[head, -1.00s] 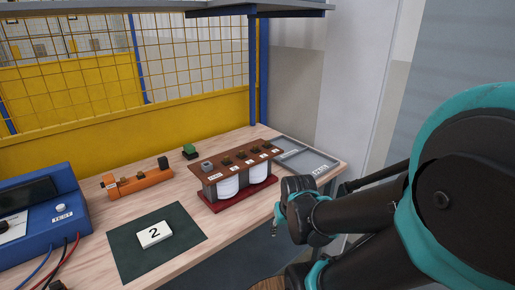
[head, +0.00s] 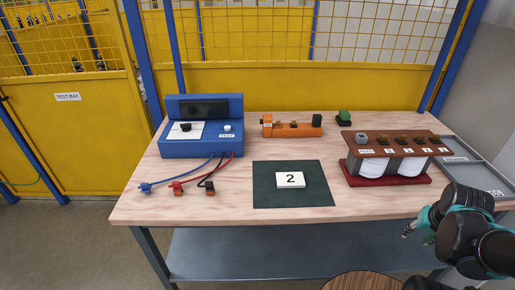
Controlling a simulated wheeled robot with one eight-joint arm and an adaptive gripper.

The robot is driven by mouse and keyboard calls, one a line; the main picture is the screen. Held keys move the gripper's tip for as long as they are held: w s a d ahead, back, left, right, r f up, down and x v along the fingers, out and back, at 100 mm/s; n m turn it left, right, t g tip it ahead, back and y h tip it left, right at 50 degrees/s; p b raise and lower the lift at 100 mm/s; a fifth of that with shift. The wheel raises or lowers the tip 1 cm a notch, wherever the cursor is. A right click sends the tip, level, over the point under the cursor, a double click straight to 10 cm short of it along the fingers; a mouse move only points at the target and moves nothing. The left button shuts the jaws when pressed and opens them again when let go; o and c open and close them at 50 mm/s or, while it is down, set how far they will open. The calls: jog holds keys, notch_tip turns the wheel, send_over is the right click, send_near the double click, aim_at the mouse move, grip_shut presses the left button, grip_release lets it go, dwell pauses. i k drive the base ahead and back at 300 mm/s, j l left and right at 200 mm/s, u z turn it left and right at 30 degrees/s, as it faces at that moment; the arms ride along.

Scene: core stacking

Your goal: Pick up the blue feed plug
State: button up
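The blue plug (head: 145,187) lies on the table's front left part, at the end of a blue lead from the blue test box (head: 201,147). A red plug (head: 176,188) and a black plug (head: 208,187) lie to its right on their own leads. My gripper (head: 407,231) is at the lower right, by the table's front edge, far to the right of the blue plug and apart from it. Its fingertips are small and dark, so I cannot tell whether they are open or shut.
A dark green mat (head: 262,195) with a white "2" block (head: 289,180) lies mid-table. Behind stand an orange fixture (head: 297,131) and a green block (head: 343,117). A brown-topped rack (head: 385,151) and a grey tray (head: 463,150) are at the right.

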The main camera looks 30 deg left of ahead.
aim_at(146, 188)
jog(key=l+u, duration=0.1)
jog(key=u, duration=0.3)
jog(key=k+u, duration=0.1)
jog(key=u, duration=0.25)
jog(key=l+u, duration=0.1)
jog(key=u, duration=0.3)
jog(key=i+j+u, duration=0.1)
jog(key=u, duration=1.15)
jog(key=z, duration=1.9)
jog(key=j+u, duration=0.1)
jog(key=u, duration=0.3)
jog(key=j+u, duration=0.15)
jog(key=u, duration=0.6)
jog(key=l+u, duration=0.15)
jog(key=u, duration=0.55)
